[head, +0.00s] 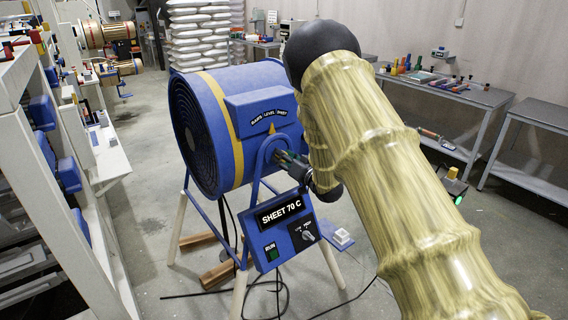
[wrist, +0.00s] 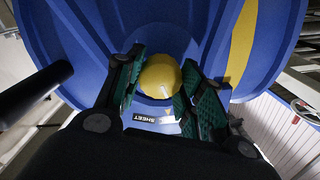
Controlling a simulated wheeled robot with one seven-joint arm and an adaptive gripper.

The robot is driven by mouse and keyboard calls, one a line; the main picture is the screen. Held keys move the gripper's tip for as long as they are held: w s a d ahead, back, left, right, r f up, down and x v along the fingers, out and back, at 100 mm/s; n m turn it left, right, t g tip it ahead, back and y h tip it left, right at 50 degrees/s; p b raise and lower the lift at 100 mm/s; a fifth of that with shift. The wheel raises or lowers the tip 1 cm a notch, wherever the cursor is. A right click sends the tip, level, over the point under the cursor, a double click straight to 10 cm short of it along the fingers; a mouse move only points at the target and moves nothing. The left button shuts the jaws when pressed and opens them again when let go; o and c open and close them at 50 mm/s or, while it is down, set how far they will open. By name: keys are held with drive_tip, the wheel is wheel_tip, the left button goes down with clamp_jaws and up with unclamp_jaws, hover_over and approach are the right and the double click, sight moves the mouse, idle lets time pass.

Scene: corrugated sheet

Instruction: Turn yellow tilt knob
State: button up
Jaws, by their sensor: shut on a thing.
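The yellow tilt knob (wrist: 158,76) is rounded and sits on the side of the blue drum-shaped heater (head: 203,125). In the head view the knob is hidden behind my gripper (head: 292,160) and arm. In the wrist view the green-padded fingers of my gripper (wrist: 163,88) stand on either side of the knob, closed on it. A curved label reading RAISE, LEVEL, SHEET (head: 269,116) is above the knob mount, with a small yellow pointer (head: 271,129) below it. Part of the label, SHEET (wrist: 153,119), shows below the knob in the wrist view.
A blue control box (head: 281,229) reading SHEET 70 C hangs below the drum, with a green RUN switch (head: 272,253) and a small dial (head: 307,235). Pale legs (head: 331,264) and dark cables surround it. Shelving (head: 75,150) is close at left; grey benches (head: 530,125) stand at right.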

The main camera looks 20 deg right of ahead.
drive_tip(key=n+b, duration=0.3)
drive_tip(key=shift+f+n, duration=0.25)
drive_tip(key=shift+n, duration=0.15)
drive_tip(key=n+b, duration=0.3)
drive_tip(key=b, duration=0.1)
drive_tip(key=shift+n, duration=0.3)
drive_tip(key=n+b, duration=0.5)
drive_tip(key=shift+a+r+n+b, duration=0.1)
drive_tip(key=shift+n+b, duration=1)
drive_tip(key=shift+n, duration=0.3)
drive_tip(key=o, duration=1)
drive_tip(key=shift+s+r, duration=0.1)
drive_tip(key=v, duration=1.2)
